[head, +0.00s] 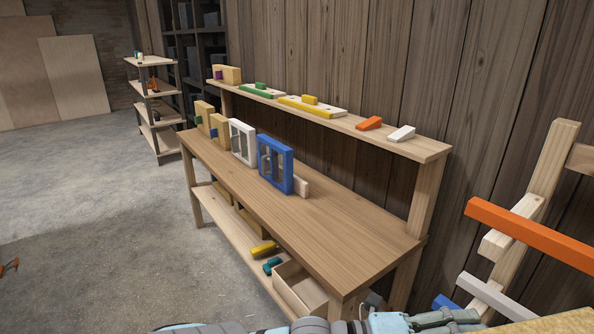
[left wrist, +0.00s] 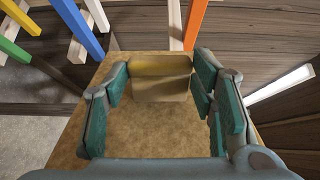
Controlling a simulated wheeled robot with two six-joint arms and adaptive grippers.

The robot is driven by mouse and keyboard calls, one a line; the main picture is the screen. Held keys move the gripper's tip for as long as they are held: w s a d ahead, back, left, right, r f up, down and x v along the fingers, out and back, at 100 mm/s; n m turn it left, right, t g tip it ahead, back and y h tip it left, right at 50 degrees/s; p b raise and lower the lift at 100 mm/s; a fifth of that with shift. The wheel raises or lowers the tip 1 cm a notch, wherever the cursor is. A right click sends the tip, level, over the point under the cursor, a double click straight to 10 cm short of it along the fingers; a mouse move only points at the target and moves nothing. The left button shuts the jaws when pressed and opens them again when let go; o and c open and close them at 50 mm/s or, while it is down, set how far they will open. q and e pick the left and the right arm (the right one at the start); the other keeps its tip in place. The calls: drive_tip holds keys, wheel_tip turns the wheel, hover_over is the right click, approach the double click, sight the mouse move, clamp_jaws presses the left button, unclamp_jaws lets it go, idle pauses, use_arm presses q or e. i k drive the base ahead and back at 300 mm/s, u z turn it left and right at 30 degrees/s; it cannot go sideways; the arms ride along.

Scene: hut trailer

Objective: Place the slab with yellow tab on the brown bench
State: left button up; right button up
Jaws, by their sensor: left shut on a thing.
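The slab with the yellow tab is a broad tan board. In the left wrist view the slab (left wrist: 150,132) fills the space below and between the fingers, and its yellow tab (left wrist: 160,64) stands between the fingertips. My left gripper (left wrist: 160,80) is shut on that tab. In the head view only a corner of the slab (head: 562,322) shows at the bottom right, beside my left arm's end. The brown bench (head: 340,232) stands left of it, with a bare front half of its top. My right gripper is not in view.
On the bench's far half stand tan slabs, a white frame (head: 242,142) and a blue frame (head: 275,165). A raised shelf (head: 345,122) with several blocks runs along the back. A rack with an orange bar (head: 530,236) is at the right.

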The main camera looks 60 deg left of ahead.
sight(317, 230)
drive_tip(key=u, duration=1.3)
drive_tip(key=i, duration=1)
